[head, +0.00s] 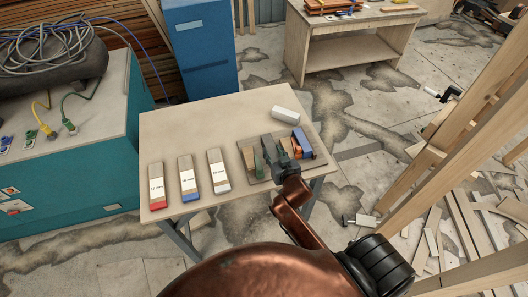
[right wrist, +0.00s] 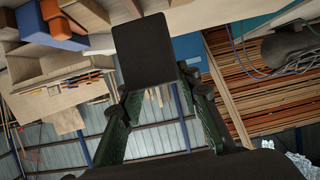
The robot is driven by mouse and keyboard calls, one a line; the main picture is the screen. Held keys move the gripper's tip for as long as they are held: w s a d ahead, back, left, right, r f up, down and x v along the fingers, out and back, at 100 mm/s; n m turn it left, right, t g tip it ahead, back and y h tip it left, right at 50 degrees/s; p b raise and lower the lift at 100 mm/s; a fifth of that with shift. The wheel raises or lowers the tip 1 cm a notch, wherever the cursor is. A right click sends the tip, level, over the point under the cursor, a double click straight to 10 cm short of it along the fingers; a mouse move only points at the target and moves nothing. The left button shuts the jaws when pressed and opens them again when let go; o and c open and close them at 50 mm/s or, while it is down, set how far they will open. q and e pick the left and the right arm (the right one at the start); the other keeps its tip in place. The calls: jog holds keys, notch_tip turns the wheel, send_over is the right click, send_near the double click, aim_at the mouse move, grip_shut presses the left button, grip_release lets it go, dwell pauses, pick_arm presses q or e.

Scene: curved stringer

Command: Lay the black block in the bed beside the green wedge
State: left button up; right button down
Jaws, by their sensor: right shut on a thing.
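My right gripper (head: 282,152) is over the wooden bed (head: 317,160) on the table. It is shut on the black block (right wrist: 145,50), which sits between the two fingers in the right wrist view. In the head view the gripper largely hides the block, and I cannot tell whether it touches the bed. The green wedge (head: 258,160) stands in the bed just left of the gripper. An orange block (head: 297,150) and a blue block (head: 303,141) stand to the right of the gripper. My left gripper is not in view.
The table's (head: 190,120) back left is clear. Wooden posts (head: 455,125) stand at right.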

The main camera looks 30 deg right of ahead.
aim_at(269, 146)
jog(key=x, duration=0.5)
jog(key=shift+a+r, duration=0.1)
jog(key=shift+w+d+f, duration=0.1)
jog(key=shift+w+f, duration=0.65)
jog(key=shift+f, duration=0.75)
jog(key=shift+w+d+f, duration=0.1)
jog(key=shift+w+f, duration=0.65)
jog(key=shift+f, duration=0.7)
jog(key=shift+w+d+f, duration=0.1)
jog(key=shift+w+f, duration=0.65)
jog(key=shift+f, duration=0.75)
jog(key=shift+f, duration=0.65)
jog(key=c, duration=1.4)
grip_release()
jog(key=shift+r, duration=0.1)
